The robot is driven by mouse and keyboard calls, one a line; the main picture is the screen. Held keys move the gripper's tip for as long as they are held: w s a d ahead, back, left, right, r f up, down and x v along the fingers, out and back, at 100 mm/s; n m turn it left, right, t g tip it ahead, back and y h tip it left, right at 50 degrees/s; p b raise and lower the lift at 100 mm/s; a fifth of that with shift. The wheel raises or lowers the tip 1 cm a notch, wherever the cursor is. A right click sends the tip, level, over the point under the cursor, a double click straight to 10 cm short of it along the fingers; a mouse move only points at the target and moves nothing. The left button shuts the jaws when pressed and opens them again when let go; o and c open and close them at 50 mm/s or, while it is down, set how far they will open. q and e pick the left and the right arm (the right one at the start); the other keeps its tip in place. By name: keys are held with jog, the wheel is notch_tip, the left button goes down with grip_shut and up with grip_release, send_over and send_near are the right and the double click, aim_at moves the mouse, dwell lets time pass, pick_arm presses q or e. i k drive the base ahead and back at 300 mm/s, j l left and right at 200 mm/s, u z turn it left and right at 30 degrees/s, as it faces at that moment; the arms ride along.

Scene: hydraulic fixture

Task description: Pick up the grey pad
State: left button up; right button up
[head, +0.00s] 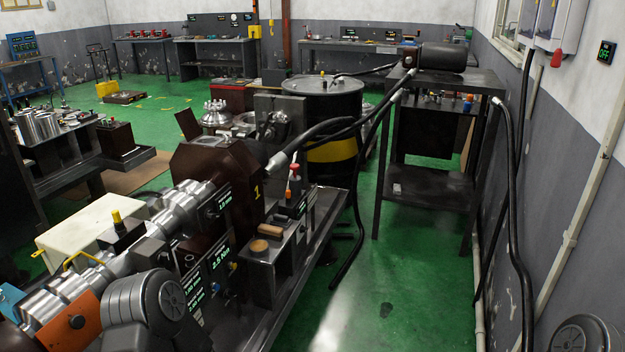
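I cannot make out the grey pad for certain. A small light grey block (396,189) lies on the lower shelf of the dark metal stand at the right, but it is too small to tell whether it is the pad. Neither of my grippers shows in the head view. Only rounded grey parts of my own arms show, at the bottom left and the bottom right corner.
The hydraulic fixture (215,165) with its steel shaft fills the left front. A bench (318,240) with a wooden-handled tool runs beside it. A black drum (330,110) stands behind. Hoses hang by the stand (435,185). The green floor (410,300) at front right is clear.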

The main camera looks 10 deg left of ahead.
aim_at(279, 220)
jog(key=i+l+u, duration=0.35)
jog(key=i+l, duration=0.35)
jog(key=i, duration=0.4)
jog(key=i+l+u, duration=0.35)
jog(key=i+l, duration=0.65)
